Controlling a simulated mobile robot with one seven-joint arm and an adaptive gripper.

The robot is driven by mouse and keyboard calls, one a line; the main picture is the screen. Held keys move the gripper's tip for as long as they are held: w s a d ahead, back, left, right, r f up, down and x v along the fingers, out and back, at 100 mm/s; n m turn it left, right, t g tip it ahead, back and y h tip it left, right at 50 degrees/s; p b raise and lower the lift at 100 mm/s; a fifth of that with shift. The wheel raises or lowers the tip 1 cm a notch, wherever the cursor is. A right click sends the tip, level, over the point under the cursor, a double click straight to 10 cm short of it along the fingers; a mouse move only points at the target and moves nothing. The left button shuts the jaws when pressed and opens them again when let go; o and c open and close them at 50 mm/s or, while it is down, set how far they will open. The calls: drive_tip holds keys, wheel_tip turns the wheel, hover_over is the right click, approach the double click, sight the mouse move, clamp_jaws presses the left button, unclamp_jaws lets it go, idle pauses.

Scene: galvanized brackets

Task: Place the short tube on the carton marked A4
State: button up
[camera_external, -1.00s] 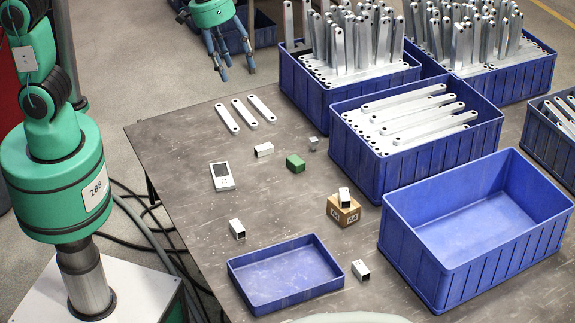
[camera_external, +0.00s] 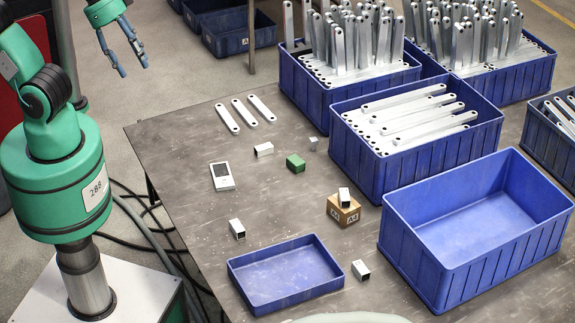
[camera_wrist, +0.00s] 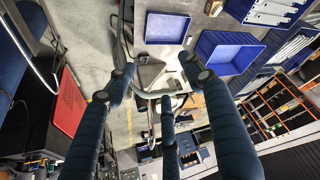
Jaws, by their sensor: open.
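A small cardboard carton (camera_external: 342,217) with white labels, reading roughly A4, stands on the grey table beside the blue bins. A short square metal tube (camera_external: 344,197) stands on its top, resting on the carton with nothing gripping it. My gripper (camera_external: 133,70) is open and empty, up off the table's far left side. Its spread fingers show in the wrist view (camera_wrist: 160,85) with nothing between them.
A shallow blue tray (camera_external: 235,278) and an empty deep blue bin (camera_external: 410,250) are at the front. Bins of metal brackets (camera_external: 350,150) stand behind. A green block (camera_external: 295,163), small metal cube (camera_external: 313,143), white device (camera_external: 222,176) and flat bars (camera_external: 245,112) lie on the table.

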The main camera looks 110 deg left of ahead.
drive_tip(key=shift+s+d+f+m, duration=0.15)
drive_tip(key=shift+s+f+m, duration=0.05)
drive_tip(key=shift+s, duration=0.35)
drive_tip(key=shift+s+d+f+m, duration=0.1)
drive_tip(key=shift+s+f+m, duration=0.1)
drive_tip(key=shift+s, duration=0.35)
drive_tip(key=shift+f, duration=0.1)
wheel_tip(320, 180, down, 5)
drive_tip(key=b, duration=0.5)
